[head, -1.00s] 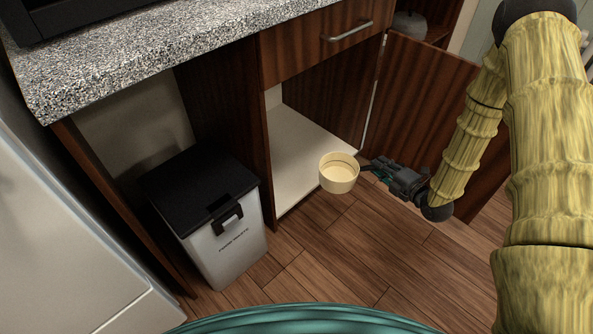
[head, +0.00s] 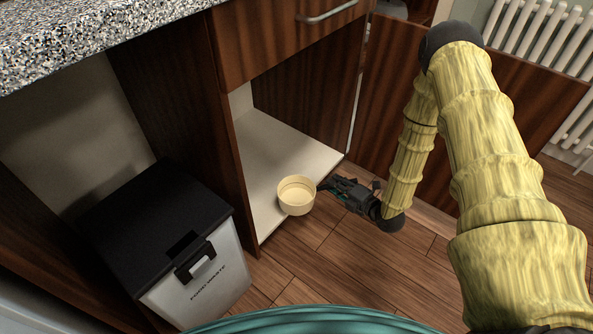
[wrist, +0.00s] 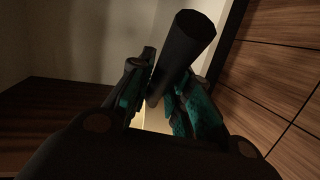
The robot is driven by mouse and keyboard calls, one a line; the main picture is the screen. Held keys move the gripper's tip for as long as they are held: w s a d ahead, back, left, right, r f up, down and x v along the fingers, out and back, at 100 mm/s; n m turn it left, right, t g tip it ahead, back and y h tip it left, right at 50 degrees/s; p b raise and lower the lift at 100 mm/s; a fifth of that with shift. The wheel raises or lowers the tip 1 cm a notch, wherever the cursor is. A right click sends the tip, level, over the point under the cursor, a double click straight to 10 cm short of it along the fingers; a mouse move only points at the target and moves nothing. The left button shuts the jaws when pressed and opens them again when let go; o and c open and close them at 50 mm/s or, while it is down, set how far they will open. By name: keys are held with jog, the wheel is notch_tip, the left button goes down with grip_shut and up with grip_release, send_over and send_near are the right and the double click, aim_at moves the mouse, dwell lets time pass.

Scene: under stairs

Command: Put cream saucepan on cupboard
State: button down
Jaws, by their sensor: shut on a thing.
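The cream saucepan (head: 296,198) is upright in the head view, in front of the open cupboard and over the front edge of its white floor (head: 268,160). My gripper (head: 326,187) is to the right of the pan and shut on its dark handle. In the wrist view the dark handle (wrist: 184,45) sticks up between the fingers of my gripper (wrist: 158,98). The pan's body is mostly hidden there. I cannot tell whether the pan touches the cupboard floor.
The cupboard door (head: 440,110) stands open on the right, behind my arm. A food waste bin (head: 200,275) with a black lid stands left of the cupboard. A drawer (head: 285,35) is above the opening. The cupboard floor looks empty.

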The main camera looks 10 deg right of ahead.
jog(key=b+x, duration=0.2)
jog(key=x, duration=0.2)
jog(key=f+b+x, duration=0.1)
jog(key=b+x, duration=0.2)
jog(key=x, duration=0.2)
jog(key=d+b+x, duration=0.1)
jog(key=b+x, duration=0.2)
jog(key=x, duration=0.2)
jog(key=shift+f, duration=0.15)
jog(key=c, duration=1.3)
grip_release()
jog(key=shift+f, duration=0.15)
